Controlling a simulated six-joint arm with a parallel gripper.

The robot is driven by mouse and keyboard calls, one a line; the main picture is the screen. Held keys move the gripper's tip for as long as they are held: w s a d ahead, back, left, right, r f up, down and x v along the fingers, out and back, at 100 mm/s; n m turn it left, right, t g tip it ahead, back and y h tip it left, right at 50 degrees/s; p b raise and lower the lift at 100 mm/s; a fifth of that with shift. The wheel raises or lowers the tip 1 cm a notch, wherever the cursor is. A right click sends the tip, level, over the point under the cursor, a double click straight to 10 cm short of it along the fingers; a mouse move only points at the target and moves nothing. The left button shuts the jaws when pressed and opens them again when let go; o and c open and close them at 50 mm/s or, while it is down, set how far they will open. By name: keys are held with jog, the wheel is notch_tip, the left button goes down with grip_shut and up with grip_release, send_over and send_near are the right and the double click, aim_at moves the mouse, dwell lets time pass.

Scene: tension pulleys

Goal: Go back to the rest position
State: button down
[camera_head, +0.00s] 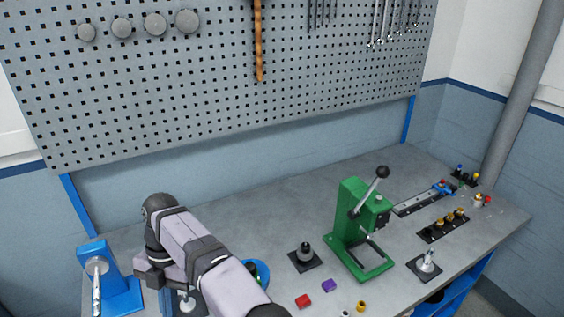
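My arm reaches in from the bottom of the view, over the left part of the grey bench (283,190). My gripper (150,278) is at the left end of the arm, close to the right side of a blue stand (121,290) that carries a metal rod. The fingers are dark and small here, so I cannot see whether they are open or shut, or whether they hold anything. A small metal part (186,301) shows just below the wrist, partly hidden by the arm. No pulley can be made out clearly.
A blue bowl (262,268) is partly hidden behind my arm. A green press (352,222) with a lever stands mid-bench. Near it are a black-based fixture (305,255), a red block (303,301) and a purple block (329,285). A pegboard (220,90) rises behind.

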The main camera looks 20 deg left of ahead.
jog(key=w+d+r+m+t+y, duration=0.1)
jog(key=w+d+r+m, duration=0.1)
jog(key=w+d+m, duration=1.3)
jog(key=w+d+m+t+b, duration=0.15)
jog(key=d+m, duration=0.65)
jog(key=d, duration=0.9)
jog(key=s+d+f+m, duration=0.3)
jog(key=s+d+m, duration=0.3)
jog(key=d, duration=0.3)
jog(key=s+d+f+m+t, duration=0.1)
jog(key=s+d+f+m, duration=0.2)
jog(key=s+d+m, duration=0.4)
jog(key=shift+s+d+f+m+b, duration=0.35)
jog(key=shift+s+d, duration=0.45)
jog(key=shift+d, duration=0.7)
